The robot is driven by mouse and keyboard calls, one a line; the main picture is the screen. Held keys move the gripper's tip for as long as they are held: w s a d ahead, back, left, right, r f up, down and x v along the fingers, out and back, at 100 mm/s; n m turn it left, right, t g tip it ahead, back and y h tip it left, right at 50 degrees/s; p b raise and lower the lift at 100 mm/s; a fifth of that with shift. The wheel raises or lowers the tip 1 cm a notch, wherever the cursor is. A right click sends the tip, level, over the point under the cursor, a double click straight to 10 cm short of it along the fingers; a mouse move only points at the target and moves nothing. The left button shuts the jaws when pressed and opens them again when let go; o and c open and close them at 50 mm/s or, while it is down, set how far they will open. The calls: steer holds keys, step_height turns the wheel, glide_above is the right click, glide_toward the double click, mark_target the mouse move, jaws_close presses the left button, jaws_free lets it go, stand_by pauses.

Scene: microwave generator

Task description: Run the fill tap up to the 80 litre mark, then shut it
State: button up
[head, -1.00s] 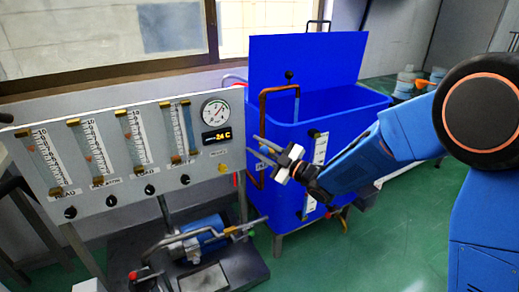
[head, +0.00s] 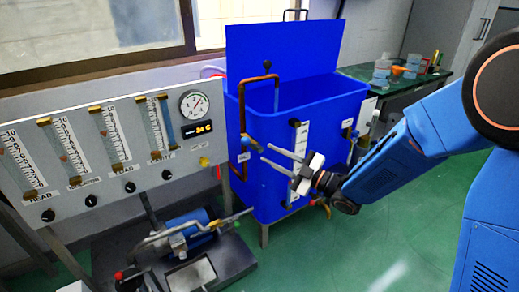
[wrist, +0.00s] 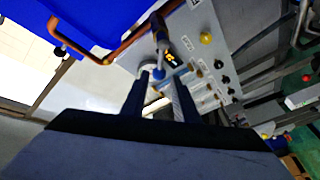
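The blue tank (head: 335,105) stands open in the middle of the head view. A copper fill pipe (head: 242,110) runs up its left side, and a pale bluish strip (head: 277,97) hangs below the spout, perhaps water. The fill tap (head: 250,143), with a blue handle, is low on this pipe. The white level scale (head: 300,142) is on the tank's front; its level is too small to read. My gripper (head: 266,152) is open, its fingertips just right of the tap. In the wrist view blue tap parts (wrist: 159,72) appear between the fingertips; contact cannot be told.
A grey panel (head: 110,185) with several flow tubes, a dial and a display stands left. A pump (head: 185,235) on a dark base is below it. Another valve (head: 350,135) is on the tank's right front. Green floor is free at the lower right.

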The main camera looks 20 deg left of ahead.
mark_target(242, 140)
steer(key=shift+v, duration=2.05)
steer(key=shift+s+a, duration=0.1)
steer(key=w+a+t+h, duration=0.1)
steer(key=w+a, duration=0.2)
steer(key=a, duration=0.5)
steer(key=w+a+r+m+t+h, duration=0.1)
steer(key=w+a, duration=0.1)
steer(key=a, duration=0.6)
steer(key=shift+w+r, duration=0.35)
steer(key=shift+w, duration=0.05)
steer(key=shift+a, duration=0.1)
jaws_close()
